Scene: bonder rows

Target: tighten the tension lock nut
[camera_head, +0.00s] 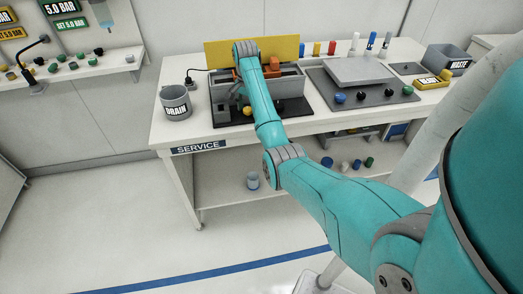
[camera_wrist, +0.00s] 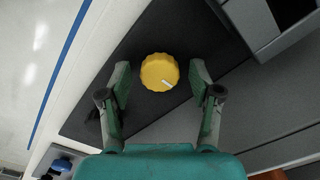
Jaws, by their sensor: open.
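A yellow scalloped knob with a white mark, which looks like the tension lock nut (camera_wrist: 160,72), is on a dark base plate (camera_wrist: 165,30) in the wrist view. Its white mark points to the lower right. My gripper (camera_wrist: 160,75) is open, with one finger on each side of the knob and a visible gap on both sides. In the head view, a small bit of yellow knob (camera_head: 247,111) shows beside my arm at the grey machine (camera_head: 287,84). My arm hides most of the gripper there.
The SERVICE bench (camera_head: 180,134) holds a grey DRAIN cup (camera_head: 175,103) at left. A dark tray (camera_head: 320,92) with several coloured knobs, a yellow box (camera_head: 432,82) and a grey WASTE bin (camera_head: 447,60) are at right. A yellow panel (camera_head: 222,53) stands behind the machine.

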